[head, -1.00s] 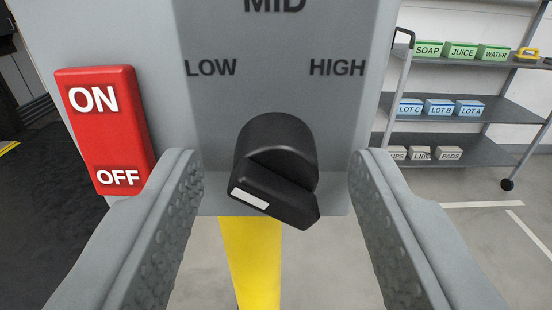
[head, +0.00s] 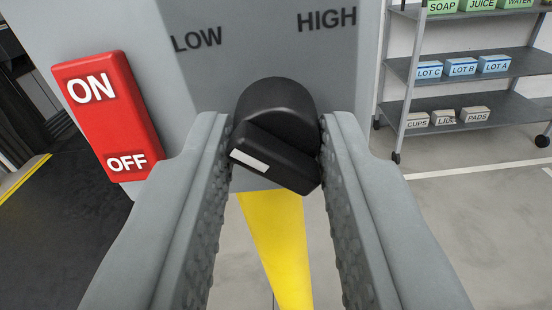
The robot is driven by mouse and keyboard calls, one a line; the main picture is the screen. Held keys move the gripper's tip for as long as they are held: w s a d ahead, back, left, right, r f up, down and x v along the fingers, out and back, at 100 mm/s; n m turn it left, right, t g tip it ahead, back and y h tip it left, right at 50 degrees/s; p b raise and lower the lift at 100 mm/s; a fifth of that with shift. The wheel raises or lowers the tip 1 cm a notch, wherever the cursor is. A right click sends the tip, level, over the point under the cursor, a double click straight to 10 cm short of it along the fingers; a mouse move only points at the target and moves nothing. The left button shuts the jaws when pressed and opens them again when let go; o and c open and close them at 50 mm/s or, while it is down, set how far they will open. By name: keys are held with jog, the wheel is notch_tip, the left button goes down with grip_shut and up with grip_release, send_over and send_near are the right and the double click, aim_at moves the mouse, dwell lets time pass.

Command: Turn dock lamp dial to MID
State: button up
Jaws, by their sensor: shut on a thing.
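The black dock lamp dial (head: 277,140) sits on the grey panel (head: 240,50), in the middle of the head view. Its grip bar is tilted, with the white marker stripe (head: 249,161) at its left end, on the lower left of the dial. LOW (head: 197,39) and HIGH (head: 327,19) are printed above the dial; the MID label is out of view now. My gripper (head: 276,150) is shut on the dial, one finger at each side of it.
A red ON/OFF rocker switch (head: 102,117) is on the panel left of the dial, near my left finger. A yellow post or stripe (head: 277,235) shows below the panel. A shelf cart (head: 470,70) with labelled boxes stands at the right on open floor.

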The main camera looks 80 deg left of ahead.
jog(key=m, duration=0.9)
dwell(0.5)
jog(key=o, duration=1)
jog(key=v, duration=1.7)
jog(key=shift+d, duration=0.2)
jog(key=shift+s+a, duration=0.1)
jog(key=shift+s, duration=0.05)
